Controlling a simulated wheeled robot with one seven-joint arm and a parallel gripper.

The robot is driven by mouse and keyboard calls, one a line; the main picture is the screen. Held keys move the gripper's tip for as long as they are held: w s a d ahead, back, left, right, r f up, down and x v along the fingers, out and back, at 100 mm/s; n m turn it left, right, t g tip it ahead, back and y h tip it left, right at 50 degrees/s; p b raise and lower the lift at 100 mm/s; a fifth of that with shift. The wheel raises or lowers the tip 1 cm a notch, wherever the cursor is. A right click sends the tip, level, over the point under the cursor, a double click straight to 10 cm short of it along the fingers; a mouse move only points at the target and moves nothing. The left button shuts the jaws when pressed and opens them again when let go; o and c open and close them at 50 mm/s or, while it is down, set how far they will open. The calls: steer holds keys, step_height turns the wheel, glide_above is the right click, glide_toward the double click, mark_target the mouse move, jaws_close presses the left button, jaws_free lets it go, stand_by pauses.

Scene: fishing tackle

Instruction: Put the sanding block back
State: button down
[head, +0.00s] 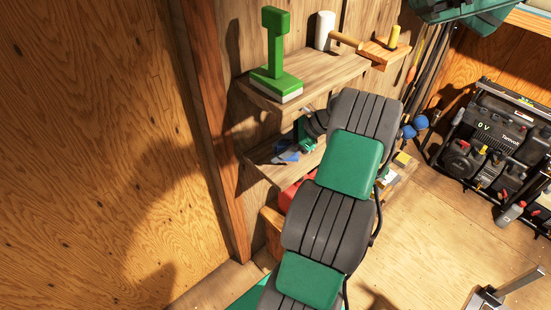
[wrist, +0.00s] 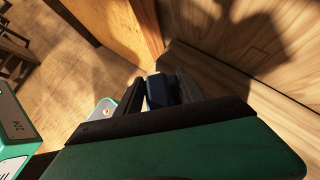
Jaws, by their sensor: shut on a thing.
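My gripper (wrist: 162,80) is shut on a dark blue block, which I take to be the sanding block (wrist: 158,92). The block sits between the two dark fingers in the wrist view, and its far side is hidden. In the head view my gripper is mostly hidden by my arm. A small blue shape shows beside it at the lower shelf (head: 259,158); I cannot tell whether it is the held block or touches the shelf.
The upper wooden shelf (head: 325,72) holds a green upright tool (head: 276,50) on a pale base and a white-headed mallet (head: 325,30). A wooden post (head: 215,120) stands left of the shelves. A black machine (head: 490,140) sits at the right.

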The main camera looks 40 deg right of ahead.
steer(key=shift+w+a, duration=0.45)
steer(key=shift+a, duration=0.1)
steer(key=shift+f, duration=1.75)
steer(key=shift+f, duration=0.1)
steer(key=c, duration=0.7)
jaws_free()
steer(key=shift+d, duration=0.1)
steer(key=v, duration=0.7)
steer(key=shift+s+d+r, duration=0.1)
steer(key=shift+s+r, duration=0.1)
steer(key=shift+r, duration=0.1)
